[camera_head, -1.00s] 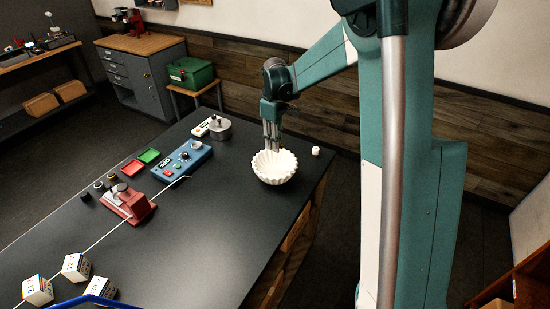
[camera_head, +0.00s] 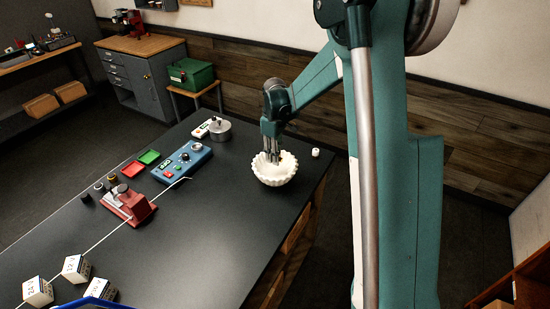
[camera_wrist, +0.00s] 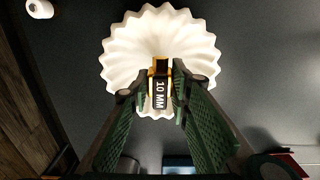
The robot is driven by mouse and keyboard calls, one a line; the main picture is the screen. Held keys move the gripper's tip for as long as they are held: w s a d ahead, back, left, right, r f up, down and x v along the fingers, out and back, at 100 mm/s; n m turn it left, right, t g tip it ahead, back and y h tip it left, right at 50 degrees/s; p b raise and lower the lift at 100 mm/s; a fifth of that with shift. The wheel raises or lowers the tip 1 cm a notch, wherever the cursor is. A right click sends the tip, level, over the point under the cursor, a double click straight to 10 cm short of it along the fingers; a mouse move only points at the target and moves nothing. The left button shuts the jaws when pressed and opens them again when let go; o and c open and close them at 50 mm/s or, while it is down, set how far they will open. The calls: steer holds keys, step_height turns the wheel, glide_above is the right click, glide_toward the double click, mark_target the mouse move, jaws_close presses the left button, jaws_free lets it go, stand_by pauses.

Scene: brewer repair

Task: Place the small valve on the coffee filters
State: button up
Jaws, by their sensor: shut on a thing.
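The coffee filters (camera_head: 274,178) are a white fluted stack near the right edge of the dark workbench; they also fill the top middle of the wrist view (camera_wrist: 140,32). My gripper (camera_head: 272,160) is over the filters, its fingertips at the level of their rim. In the wrist view my gripper (camera_wrist: 160,92) is shut on the small valve (camera_wrist: 160,88), a black and yellow piece with a "10 MM" label. The valve is in front of the filters in that view; whether it touches them I cannot tell. In the head view the fingers hide the valve.
A small white cylinder (camera_head: 316,152) stands right of the filters. A blue control box (camera_head: 182,161), a round metal piece (camera_head: 220,131), red (camera_head: 132,168) and green (camera_head: 149,157) trays, and a red device (camera_head: 128,204) are on the workbench (camera_head: 205,235). Boxes lie front left.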

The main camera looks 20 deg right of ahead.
steer(key=shift+f, duration=0.6)
steer(key=shift+f, duration=0.2)
steer(key=o, duration=0.9)
steer(key=shift+o, duration=0.2)
steer(key=shift+r, duration=0.2)
step_height(320, 180, up, 12)
steer(key=shift+s, duration=0.1)
